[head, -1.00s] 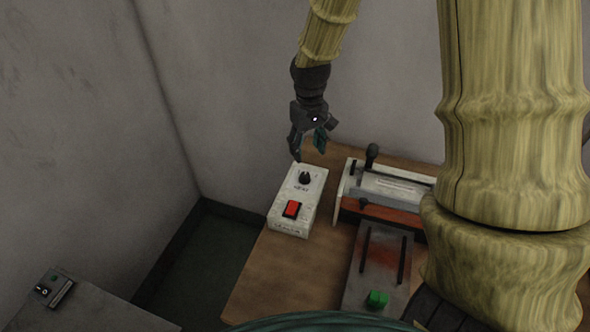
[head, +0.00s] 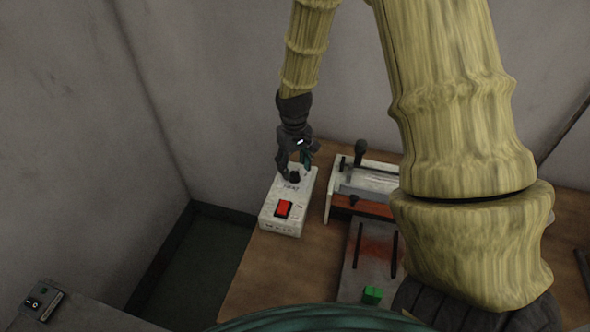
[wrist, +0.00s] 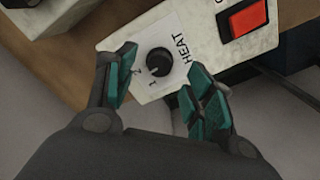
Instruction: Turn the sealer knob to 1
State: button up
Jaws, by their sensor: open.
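The sealer knob (wrist: 159,61) is a small black round dial on a white control box (head: 268,217), beside the word HEAT. In the wrist view a white mark shows on the dial and small figures stand around it; I cannot read the setting for certain. My gripper (head: 294,168) is at the knob end of the box in the head view. In the wrist view my gripper (wrist: 163,88) is open, with teal pads on either side of the knob and apart from it. In the head view the knob (head: 294,177) is partly hidden by the fingers.
A red switch (head: 284,208) sits on the same box; it also shows in the wrist view (wrist: 247,19). A sealer (head: 369,182) with a lever stands to the right on the wooden table (head: 262,268). A green block (head: 373,294) is near the front. Walls stand behind and left.

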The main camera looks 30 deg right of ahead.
aim_at(295, 173)
jog(key=shift+f+p, duration=0.3)
jog(key=shift+f, duration=1.25)
jog(key=c, duration=1)
